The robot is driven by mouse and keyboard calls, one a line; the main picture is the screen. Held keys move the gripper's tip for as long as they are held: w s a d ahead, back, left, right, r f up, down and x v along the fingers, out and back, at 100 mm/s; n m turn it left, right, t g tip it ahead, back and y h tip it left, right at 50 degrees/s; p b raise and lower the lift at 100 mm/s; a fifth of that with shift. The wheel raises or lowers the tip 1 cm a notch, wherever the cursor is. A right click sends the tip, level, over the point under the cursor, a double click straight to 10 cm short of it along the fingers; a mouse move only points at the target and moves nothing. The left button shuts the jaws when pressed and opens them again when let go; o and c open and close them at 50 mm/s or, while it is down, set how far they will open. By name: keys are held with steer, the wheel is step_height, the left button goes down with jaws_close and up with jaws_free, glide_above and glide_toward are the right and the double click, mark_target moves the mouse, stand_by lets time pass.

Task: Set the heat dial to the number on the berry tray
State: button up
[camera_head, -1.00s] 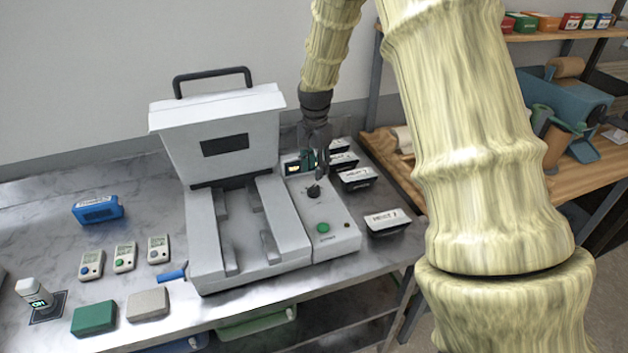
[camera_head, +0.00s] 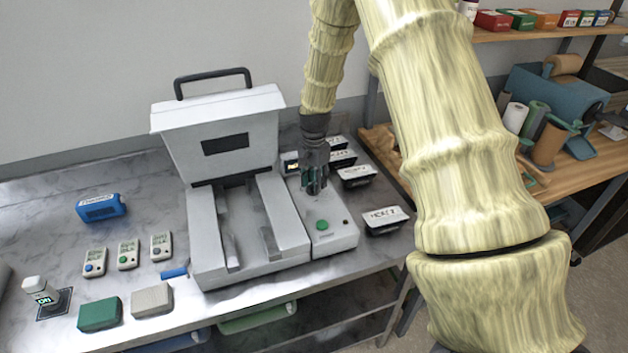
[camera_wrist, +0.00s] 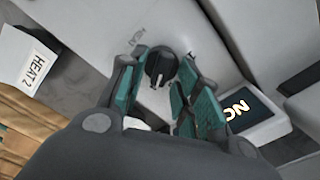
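The heat dial (camera_wrist: 161,68) is a round black knob with a light pointer mark, on the light grey panel of the sealing machine (camera_head: 330,242). My gripper (camera_wrist: 162,62) is open, with teal-padded fingers on either side of the dial. I cannot tell whether they touch it. In the head view my gripper (camera_head: 314,190) is over the panel and hides the dial. Several dark trays with white labels stand right of the machine, including a front one (camera_head: 385,230). One label (camera_wrist: 34,68) reads HEAT 2 in the wrist view. I cannot tell which tray is berry.
A lit display (camera_wrist: 240,112) showing ON is beside the dial. A green button (camera_head: 322,225) is on the panel's front. Left on the counter are a blue box (camera_head: 100,208), small meters (camera_head: 128,255), a green block (camera_head: 99,314) and a grey block (camera_head: 151,300).

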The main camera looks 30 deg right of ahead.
jaws_close()
steer(key=shift+n, duration=0.3)
steer(key=n, duration=0.3)
steer(key=shift+w+n+b, duration=0.1)
steer(key=shift+n+b, duration=0.2)
steer(key=n, duration=0.3)
steer(key=shift+a+n, duration=0.1)
steer(key=shift+n, duration=0.2)
steer(key=n, duration=0.3)
steer(key=shift+w+n, duration=0.1)
steer(key=shift+n, duration=0.2)
steer(key=n, duration=0.4)
steer(key=shift+a, duration=0.15)
steer(key=shift+n, duration=0.3)
